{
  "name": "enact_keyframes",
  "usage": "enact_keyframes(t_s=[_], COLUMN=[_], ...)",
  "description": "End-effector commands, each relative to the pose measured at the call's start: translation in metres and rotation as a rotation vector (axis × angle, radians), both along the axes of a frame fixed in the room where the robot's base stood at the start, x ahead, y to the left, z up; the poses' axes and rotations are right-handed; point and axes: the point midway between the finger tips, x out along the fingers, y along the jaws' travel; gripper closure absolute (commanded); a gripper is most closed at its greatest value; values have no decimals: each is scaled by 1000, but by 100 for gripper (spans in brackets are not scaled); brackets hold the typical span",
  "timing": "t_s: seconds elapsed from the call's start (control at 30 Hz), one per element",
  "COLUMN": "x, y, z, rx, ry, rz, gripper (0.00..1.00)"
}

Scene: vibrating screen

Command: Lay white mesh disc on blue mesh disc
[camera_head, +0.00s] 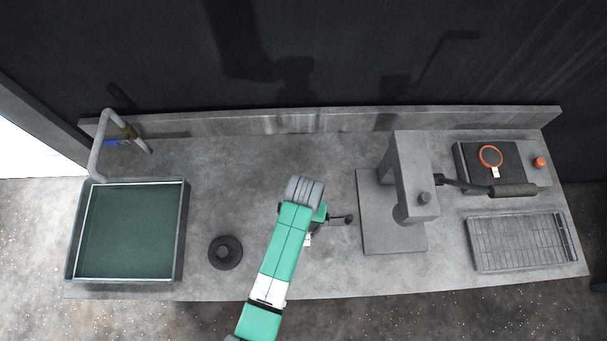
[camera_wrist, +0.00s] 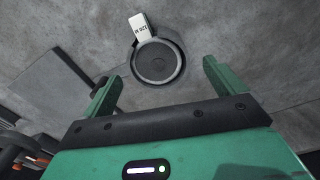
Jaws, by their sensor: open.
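My gripper (camera_wrist: 160,74) is open and empty, its two green fingers apart below the round disc in the wrist view. This disc (camera_wrist: 156,62) has a dark grey face, a darker rim and a white printed tag (camera_wrist: 142,26). It lies just beyond the fingertips, with no visible contact. In the head view my arm covers most of that spot; a small white tag (camera_head: 308,240) shows beside it. An orange-rimmed disc (camera_head: 491,157) with a white tag lies on a black device at the right. I cannot pick out a clearly white or blue mesh disc.
A black ring (camera_head: 226,252) lies on the grey bench, left of my arm. A green-bottomed basin (camera_head: 180,230) with a tap (camera_head: 97,150) is at the far left. A grey press (camera_head: 408,165) with a lever stands to the right, near a slatted rack (camera_head: 517,242).

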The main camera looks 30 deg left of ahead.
Motion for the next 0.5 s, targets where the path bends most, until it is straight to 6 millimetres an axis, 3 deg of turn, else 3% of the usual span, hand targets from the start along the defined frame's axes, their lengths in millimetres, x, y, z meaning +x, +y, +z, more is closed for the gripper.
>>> enact_keyframes(t_s=[0.03,0.2,0.33,0.5], x=[2,2,3,2], y=[0,1,1,2], z=[16,56,73,80], rx=[1,1,1,0], ry=[-6,-6,-5,-4], rz=[-1,-1,0,0], gripper=[5,5,5,5])
